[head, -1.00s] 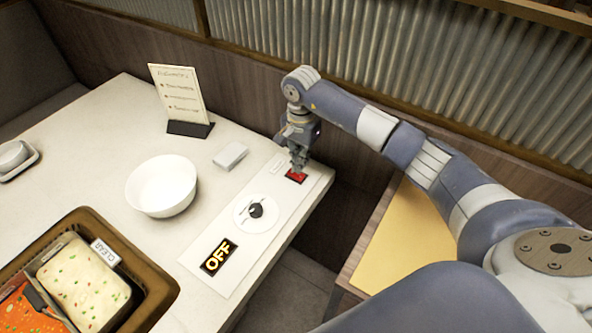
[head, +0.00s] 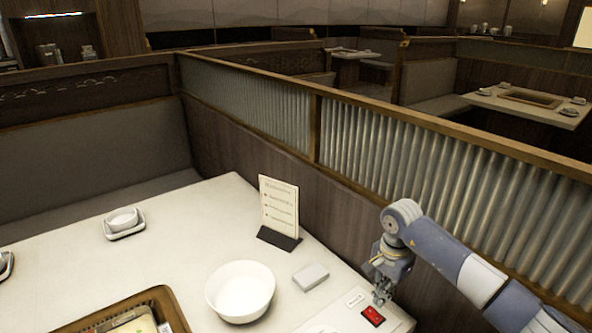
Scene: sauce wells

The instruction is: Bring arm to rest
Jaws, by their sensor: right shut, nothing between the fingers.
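My right gripper (head: 381,295) is shut and empty. It points down just above the red switch (head: 373,316) at the right end of the white table (head: 190,222). I cannot tell whether the fingertips touch the switch. My right arm (head: 450,262) reaches in from the lower right. My left gripper is not in view.
A white bowl (head: 240,291), a small light box (head: 311,277) and a menu stand (head: 279,211) are left of the gripper. A brown-rimmed container (head: 165,296) is at the bottom edge. A corrugated partition (head: 430,160) stands behind the arm.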

